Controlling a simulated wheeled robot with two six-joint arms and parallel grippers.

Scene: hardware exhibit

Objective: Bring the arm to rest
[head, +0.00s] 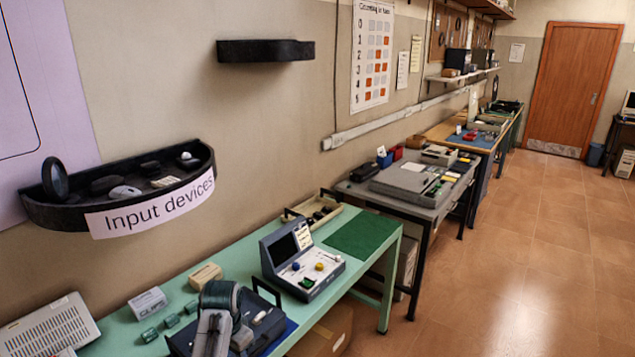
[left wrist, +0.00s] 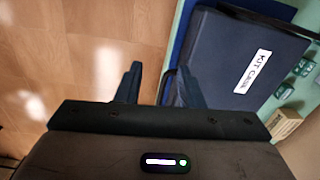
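My left arm reaches over the green bench (head: 372,293) at the bottom of the head view; its fingertips cannot be made out there. In the left wrist view my left gripper (left wrist: 158,84) has its two fingers apart, with floor and the bench edge showing between them. No held object shows. The dark blue kit case (left wrist: 225,62), labelled "KIT CASE", lies just right of the fingers. A thin dark loop near the fingers may be its handle; contact cannot be told. In the head view the case (head: 268,328) is partly hidden by my arm. My right gripper is not in view.
A console (head: 301,262) stands behind the case, with a green mat (head: 363,235) beyond. Small green blocks (head: 171,321) and a beige box (head: 206,275) lie to the left. An "Input devices" shelf (head: 150,210) juts from the wall. The floor (head: 500,270) at right is clear.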

